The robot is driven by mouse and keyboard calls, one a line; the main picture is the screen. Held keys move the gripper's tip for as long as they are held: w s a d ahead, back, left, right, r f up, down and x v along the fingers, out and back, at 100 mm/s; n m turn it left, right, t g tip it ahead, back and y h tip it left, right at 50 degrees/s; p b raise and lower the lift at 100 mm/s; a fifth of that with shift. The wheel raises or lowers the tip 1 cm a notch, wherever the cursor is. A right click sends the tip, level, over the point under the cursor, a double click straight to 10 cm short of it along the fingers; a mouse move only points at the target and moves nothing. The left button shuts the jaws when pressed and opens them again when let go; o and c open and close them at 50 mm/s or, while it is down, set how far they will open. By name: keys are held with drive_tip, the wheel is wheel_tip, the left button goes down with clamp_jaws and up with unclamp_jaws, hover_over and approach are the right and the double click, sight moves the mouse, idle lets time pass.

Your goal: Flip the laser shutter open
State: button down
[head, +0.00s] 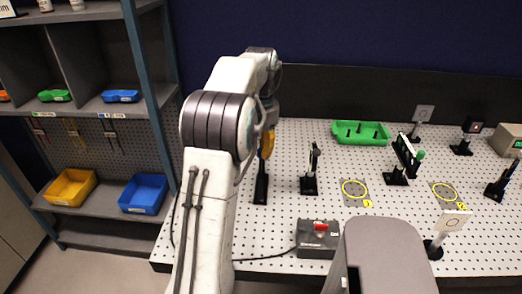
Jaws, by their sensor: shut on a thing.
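My white arm reaches over the perforated optical table (300,270) from the front. My gripper (268,128) is at the far end of the arm, partly hidden by the arm's links. It is shut on an orange-yellow piece (266,145), which stands above a black post (261,187) on the left of the table. This piece looks like the laser shutter's flap, but its tilt and the finger contact are too small to make out. A dark box (318,238) with a red switch (321,227) sits at the table's front edge, with a cable running left.
Black optic mounts (310,175) (404,160) stand right of the post. A green tray (361,133) is at the back. Two yellow-ringed plates (355,193) (445,195) and a white card on a stand (452,221) are at right. A shelf (85,210) with bins stands left.

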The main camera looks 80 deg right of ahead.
drive_tip(key=shift+a+f, duration=0.15)
drive_tip(key=shift+a, duration=0.05)
drive_tip(key=c, duration=1.1)
unclamp_jaws()
drive_tip(key=shift+r, duration=0.2)
drive_tip(key=shift+r, duration=5.75)
drive_tip(key=shift+r, duration=0.1)
